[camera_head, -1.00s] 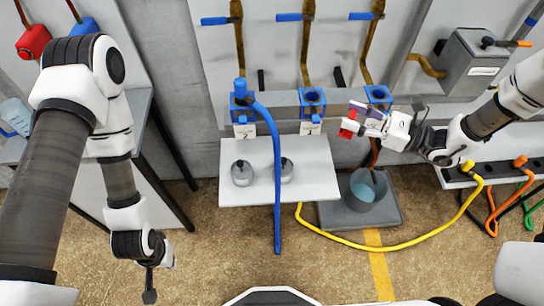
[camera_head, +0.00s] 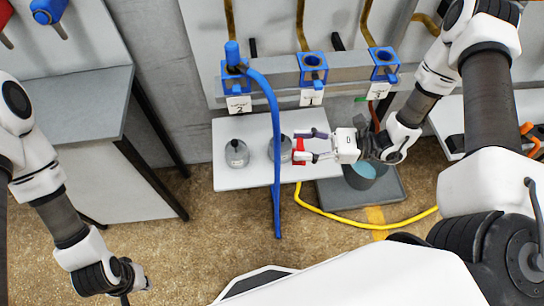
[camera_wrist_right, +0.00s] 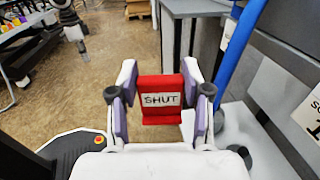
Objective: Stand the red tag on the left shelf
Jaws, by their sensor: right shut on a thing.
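The red tag (camera_head: 299,151) is between the purple-padded fingers of my right gripper (camera_head: 312,146), which is shut on it. In the right wrist view the tag (camera_wrist_right: 160,88) is upright between the two fingers (camera_wrist_right: 162,105) and its label reads SHUT. In the head view, the tag is over the right part of the white shelf (camera_head: 225,178); I cannot tell its exact height above it. My left gripper (camera_head: 125,292) is low at the bottom left, far from the tag, and its fingers are too small to read.
Two grey weights (camera_head: 236,153) sit on the white shelf. A blue hose (camera_head: 276,190) hangs across its front. A bucket (camera_head: 362,172) stands on a grey plate right of it. A grey table (camera_head: 75,100) stands at the left. The shelf's front left is clear.

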